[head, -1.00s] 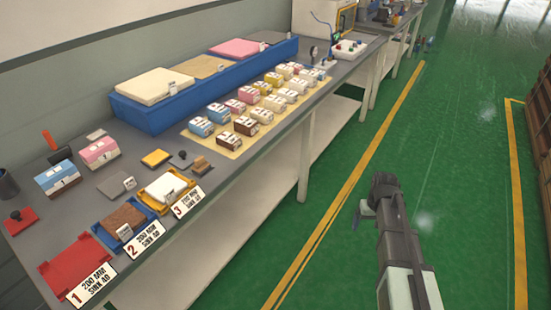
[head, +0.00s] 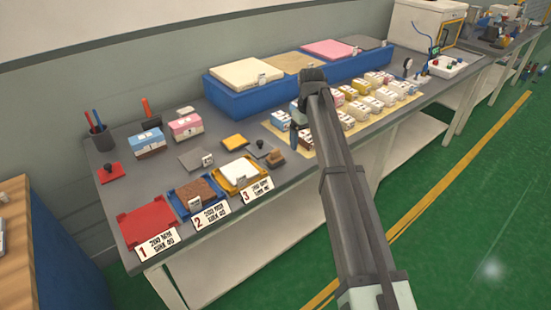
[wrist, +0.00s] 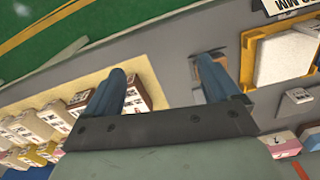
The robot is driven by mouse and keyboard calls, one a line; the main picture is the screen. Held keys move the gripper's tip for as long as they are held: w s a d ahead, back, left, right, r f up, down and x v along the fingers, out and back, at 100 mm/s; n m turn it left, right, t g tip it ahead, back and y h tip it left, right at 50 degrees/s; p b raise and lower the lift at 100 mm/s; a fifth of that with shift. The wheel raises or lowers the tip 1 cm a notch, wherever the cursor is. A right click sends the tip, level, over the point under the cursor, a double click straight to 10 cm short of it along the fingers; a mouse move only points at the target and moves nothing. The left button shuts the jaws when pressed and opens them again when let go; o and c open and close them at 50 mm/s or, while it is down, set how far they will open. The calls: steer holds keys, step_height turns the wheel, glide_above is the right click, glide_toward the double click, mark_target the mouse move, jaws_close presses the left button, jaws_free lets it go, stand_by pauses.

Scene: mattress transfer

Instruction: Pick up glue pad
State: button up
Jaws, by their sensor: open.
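I cannot tell for sure which item is the glue pad. Small pads lie behind the trays in the head view: a yellow pad (head: 234,142), a dark grey slab (head: 194,160) with a tag, and a brown block (head: 275,158) beside a small dark knobbed piece (head: 260,149). My gripper (head: 298,128) is above the bench, to the right of these pads. In the wrist view my gripper (wrist: 160,67) is open, with nothing between its fingers. Its right finger partly hides a small brown block (wrist: 197,74).
Red (head: 146,222), blue (head: 178,206) and yellow (head: 262,186) trays line the front edge. Several small mattress blocks (head: 372,105) stand on a tan mat at the right. A long blue bin (head: 235,102) stands behind. A red knobbed pad (head: 110,172) lies at the left.

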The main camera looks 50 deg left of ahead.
step_height(320, 180, up, 6)
steer(key=n, duration=0.2)
glide_above(275, 150)
step_height(275, 150, down, 14)
steer(key=shift+c, duration=0.3)
steer(key=c, duration=1.1)
